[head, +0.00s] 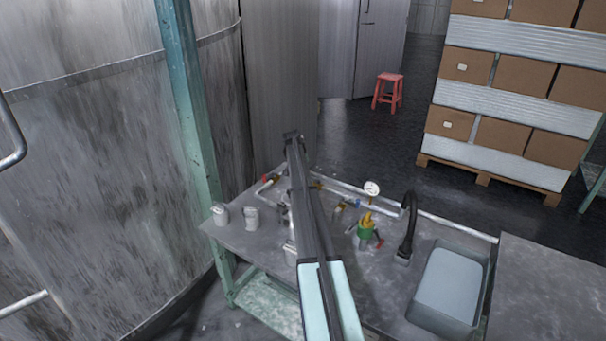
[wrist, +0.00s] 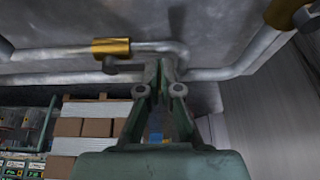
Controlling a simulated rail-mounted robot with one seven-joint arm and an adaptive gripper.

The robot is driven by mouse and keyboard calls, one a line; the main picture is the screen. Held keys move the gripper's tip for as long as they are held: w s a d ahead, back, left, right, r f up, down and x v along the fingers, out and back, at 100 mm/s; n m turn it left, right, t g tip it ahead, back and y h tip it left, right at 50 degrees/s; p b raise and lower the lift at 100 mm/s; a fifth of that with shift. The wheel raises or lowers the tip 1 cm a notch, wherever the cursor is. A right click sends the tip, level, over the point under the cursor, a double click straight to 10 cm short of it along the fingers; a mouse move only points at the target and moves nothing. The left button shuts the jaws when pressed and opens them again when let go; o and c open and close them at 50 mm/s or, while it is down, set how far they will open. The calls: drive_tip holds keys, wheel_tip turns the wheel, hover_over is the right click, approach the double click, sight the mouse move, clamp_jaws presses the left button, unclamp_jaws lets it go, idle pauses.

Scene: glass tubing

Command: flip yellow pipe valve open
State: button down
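In the wrist view, a yellow valve body (wrist: 110,47) sits on a grey metal pipe, with a dark handle-like piece (wrist: 110,66) beside it. A second yellow fitting (wrist: 284,12) is on the pipe at the upper right. My green gripper (wrist: 163,66) has its fingertips close together by the pipe bend, right of the first yellow valve and apart from it. Nothing is visibly held; contact with the pipe is unclear. In the head view, yellow fittings show at the pipes (head: 340,206), partly behind my arm.
A bench (head: 235,238) carries grey cups (head: 252,217), a green-and-yellow fitting (head: 366,229), a round gauge (head: 372,188), a black curved faucet (head: 408,230) and a sink (head: 448,282). A large metal tank (head: 110,170) and teal post (head: 188,100) stand left. Stacked boxes (head: 500,60) stand behind.

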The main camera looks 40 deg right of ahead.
drive_tip(key=a+r+b, duration=0.1)
drive_tip(key=a+r, duration=0.6)
drive_tip(key=r, duration=0.2)
drive_tip(key=shift+s+a+r, duration=0.15)
drive_tip(key=shift+s+a, duration=0.2)
drive_tip(key=shift+s, duration=0.05)
